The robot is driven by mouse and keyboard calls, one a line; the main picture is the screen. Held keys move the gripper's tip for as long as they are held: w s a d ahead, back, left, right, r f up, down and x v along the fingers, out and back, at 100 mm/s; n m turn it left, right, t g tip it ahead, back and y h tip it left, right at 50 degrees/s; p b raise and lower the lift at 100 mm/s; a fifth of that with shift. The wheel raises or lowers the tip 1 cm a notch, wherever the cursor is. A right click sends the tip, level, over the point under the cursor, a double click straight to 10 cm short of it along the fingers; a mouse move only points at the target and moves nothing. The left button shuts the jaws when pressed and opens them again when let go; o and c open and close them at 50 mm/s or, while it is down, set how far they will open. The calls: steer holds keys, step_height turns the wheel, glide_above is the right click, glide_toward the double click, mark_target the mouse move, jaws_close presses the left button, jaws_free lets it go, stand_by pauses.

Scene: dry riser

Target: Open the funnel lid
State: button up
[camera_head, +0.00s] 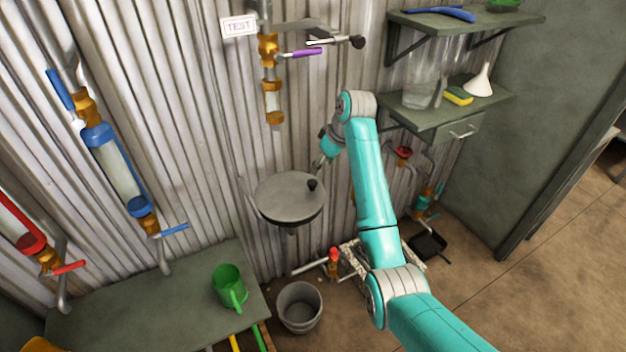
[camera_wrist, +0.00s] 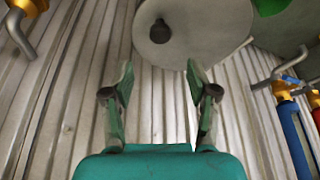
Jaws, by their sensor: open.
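The funnel lid (camera_head: 287,192) is a round grey disc with a dark knob (camera_head: 312,185) near its right edge. It lies flat across the top of the funnel (camera_head: 290,221) by the corrugated wall. In the wrist view the lid (camera_wrist: 205,45) fills the top middle, with its knob (camera_wrist: 160,31) just beyond my fingertips. My gripper (camera_wrist: 160,76) is open and empty, its fingers spread to either side of the knob's line, apart from it. In the head view my gripper (camera_head: 319,164) is just above and right of the knob, partly hidden by my wrist.
A valve pipe with a purple handle (camera_head: 302,53) hangs above the lid. A shelf (camera_head: 440,112) with a drawer is at right.

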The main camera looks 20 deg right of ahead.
mark_target(312, 182)
steer(key=x, duration=0.9)
steer(key=shift+w+f, duration=0.15)
steer(key=shift+f, duration=0.2)
steer(key=shift+c, duration=0.3)
jaws_close()
